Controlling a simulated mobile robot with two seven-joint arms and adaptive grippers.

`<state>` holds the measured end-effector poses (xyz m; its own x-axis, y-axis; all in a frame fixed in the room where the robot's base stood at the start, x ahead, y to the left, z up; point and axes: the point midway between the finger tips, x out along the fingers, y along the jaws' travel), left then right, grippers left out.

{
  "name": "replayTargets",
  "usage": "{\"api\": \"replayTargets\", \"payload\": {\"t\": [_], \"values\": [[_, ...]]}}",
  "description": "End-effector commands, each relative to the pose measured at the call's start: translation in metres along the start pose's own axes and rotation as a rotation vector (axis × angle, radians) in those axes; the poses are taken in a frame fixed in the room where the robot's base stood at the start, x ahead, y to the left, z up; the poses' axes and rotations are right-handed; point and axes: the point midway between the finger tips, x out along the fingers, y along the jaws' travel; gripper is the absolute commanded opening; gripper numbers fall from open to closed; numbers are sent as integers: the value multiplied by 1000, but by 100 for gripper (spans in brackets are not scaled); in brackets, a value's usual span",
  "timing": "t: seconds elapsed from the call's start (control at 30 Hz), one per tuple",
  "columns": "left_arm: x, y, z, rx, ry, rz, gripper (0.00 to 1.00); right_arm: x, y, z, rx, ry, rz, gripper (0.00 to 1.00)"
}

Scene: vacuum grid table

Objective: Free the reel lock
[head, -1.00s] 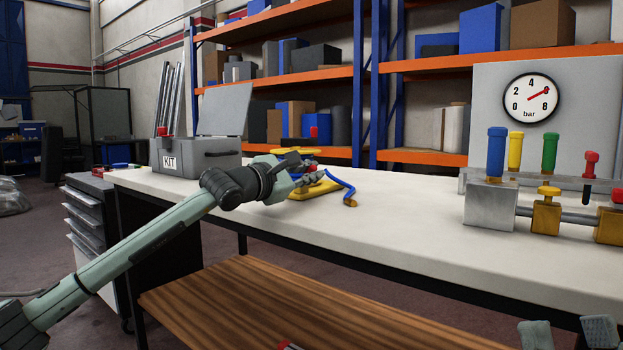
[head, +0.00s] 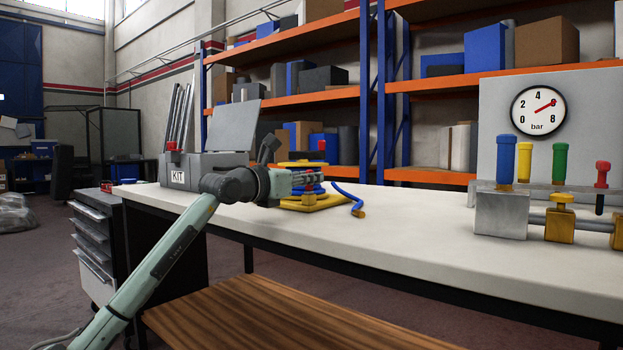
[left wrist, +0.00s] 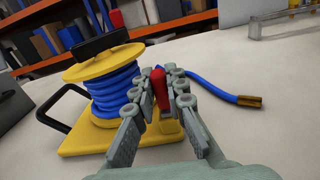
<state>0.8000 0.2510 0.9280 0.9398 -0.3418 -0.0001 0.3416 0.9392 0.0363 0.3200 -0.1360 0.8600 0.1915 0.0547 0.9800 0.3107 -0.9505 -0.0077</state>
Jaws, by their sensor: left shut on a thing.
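The hose reel, a yellow drum (left wrist: 100,62) wound with blue hose, stands on a yellow base (left wrist: 100,143); in the head view the base (head: 325,204) is partly behind my left gripper (head: 316,181). A red lever-like part, apparently the lock (left wrist: 160,90), stands upright at the reel's right side. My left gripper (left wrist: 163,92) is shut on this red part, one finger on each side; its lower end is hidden. The blue hose's free end with a brass tip (left wrist: 248,101) lies on the table. My right gripper is not in view.
An open grey KIT box (head: 205,166) stands behind the reel to the left. A black handle (left wrist: 60,108) sticks out from the reel's left side. At the right are a valve manifold (head: 500,214) and a pressure gauge (head: 538,111). The table middle (head: 420,215) is clear.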

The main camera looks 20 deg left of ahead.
Motion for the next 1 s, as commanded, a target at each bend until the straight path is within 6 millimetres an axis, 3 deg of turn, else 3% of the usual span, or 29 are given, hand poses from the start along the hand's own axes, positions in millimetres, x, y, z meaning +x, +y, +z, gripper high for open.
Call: {"api": "replayTargets", "payload": {"t": [0.63, 0.67, 0.8, 1.0], "values": [[0, 2, 0, -54, 0, 1, 0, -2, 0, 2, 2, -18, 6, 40], [0, 2, 0, -54, 0, 1, 15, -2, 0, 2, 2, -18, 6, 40], [0, 2, 0, -53, 0, 1, 32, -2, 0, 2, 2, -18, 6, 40], [0, 2, 0, -52, 0, 1, 34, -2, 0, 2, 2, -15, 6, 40]]}}
